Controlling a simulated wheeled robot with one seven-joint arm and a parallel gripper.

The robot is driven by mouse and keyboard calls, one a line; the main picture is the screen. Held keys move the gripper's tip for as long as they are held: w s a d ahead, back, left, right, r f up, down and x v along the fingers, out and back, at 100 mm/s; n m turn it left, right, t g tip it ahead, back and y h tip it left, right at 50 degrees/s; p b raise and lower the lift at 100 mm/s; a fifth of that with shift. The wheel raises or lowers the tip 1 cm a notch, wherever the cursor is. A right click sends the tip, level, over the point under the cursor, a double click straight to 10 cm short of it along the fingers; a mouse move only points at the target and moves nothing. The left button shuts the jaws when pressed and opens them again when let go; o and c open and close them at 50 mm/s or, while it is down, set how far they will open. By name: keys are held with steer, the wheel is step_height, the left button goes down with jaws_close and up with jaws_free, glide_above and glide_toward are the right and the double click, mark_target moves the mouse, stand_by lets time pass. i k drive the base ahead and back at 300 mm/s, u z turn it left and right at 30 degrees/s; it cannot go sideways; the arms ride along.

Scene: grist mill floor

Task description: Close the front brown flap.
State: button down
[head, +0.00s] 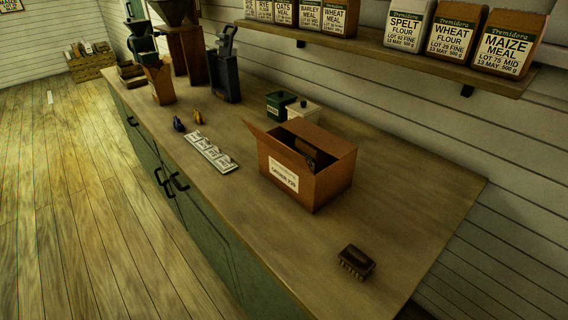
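A brown cardboard box (334,183) stands on the wooden counter (240,215), with a white label on its front-left face. Its top is at least partly open. One brown flap (262,137) stands up and leans outward at the box's left side, above the labelled face. I cannot tell for sure whether this is the front flap. A dark object (306,148) shows inside the opening, partly hidden by the walls. My gripper is not in view.
A brush (356,262) lies on the counter to the box's front right. A white labelled strip (211,152) lies to its left. A green container (279,105) and a pale one (302,109) stand behind it. A shelf (400,58) of meal bags overhangs the back. The counter's front is mostly clear.

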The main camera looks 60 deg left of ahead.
mark_target(284, 150)
steer(key=u, duration=1.75)
steer(key=k, duration=0.6)
steer(key=u, duration=0.2)
steer(key=i, duration=0.45)
steer(key=z, duration=0.05)
